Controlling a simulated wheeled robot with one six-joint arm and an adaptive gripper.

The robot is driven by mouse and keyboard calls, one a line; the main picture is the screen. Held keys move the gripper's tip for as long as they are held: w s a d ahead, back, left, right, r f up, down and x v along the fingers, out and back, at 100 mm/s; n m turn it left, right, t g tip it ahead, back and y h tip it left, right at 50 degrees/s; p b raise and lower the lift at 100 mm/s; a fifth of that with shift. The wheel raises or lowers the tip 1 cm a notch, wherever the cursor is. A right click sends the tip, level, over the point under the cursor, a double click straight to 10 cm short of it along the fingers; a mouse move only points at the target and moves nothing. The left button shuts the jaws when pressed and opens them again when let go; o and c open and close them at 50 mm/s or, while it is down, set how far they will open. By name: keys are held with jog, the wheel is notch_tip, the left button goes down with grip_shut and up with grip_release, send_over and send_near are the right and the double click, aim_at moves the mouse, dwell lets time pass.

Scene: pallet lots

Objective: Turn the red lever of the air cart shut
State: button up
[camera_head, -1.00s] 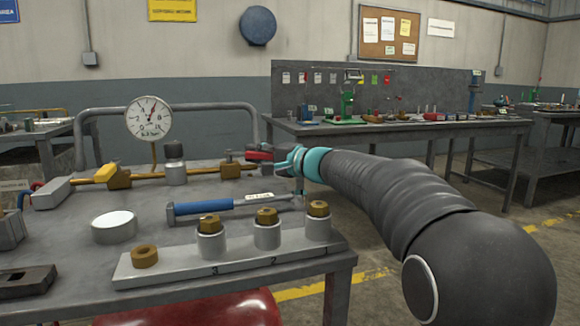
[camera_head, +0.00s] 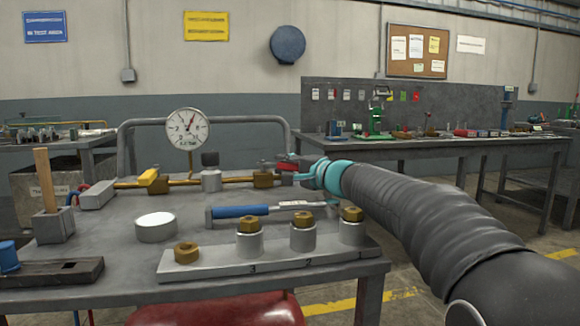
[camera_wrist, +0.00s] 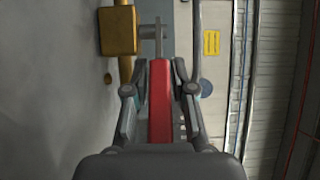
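The air cart (camera_head: 110,245) is a grey bench with a brass pipe line along its back. The red lever (camera_head: 286,161) sits at the right end of that line, by a brass valve block (camera_head: 263,177). In the wrist view the red lever (camera_wrist: 160,105) points straight between the fingers of my gripper (camera_wrist: 160,70), and the brass block (camera_wrist: 118,32) is at upper left. The fingers stand on both sides of the lever with what looks like a narrow gap on each side. In the head view my gripper (camera_head: 303,166) is at the lever, its fingertips largely hidden.
A gauge (camera_head: 187,128) stands over the pipe, and a yellow lever (camera_head: 147,178) lies further left. A blue-handled tool (camera_head: 242,211) and a plate with brass nuts (camera_head: 215,267) lie in front. A tube rail (camera_head: 206,121) runs behind. A red tank (camera_head: 222,312) is below.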

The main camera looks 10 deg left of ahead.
jog(key=shift+o, duration=0.8)
jog(key=shift+w+d, duration=0.15)
jog(key=shift+d, duration=0.15)
jog(key=v, duration=1.2)
jog(key=shift+a, duration=0.1)
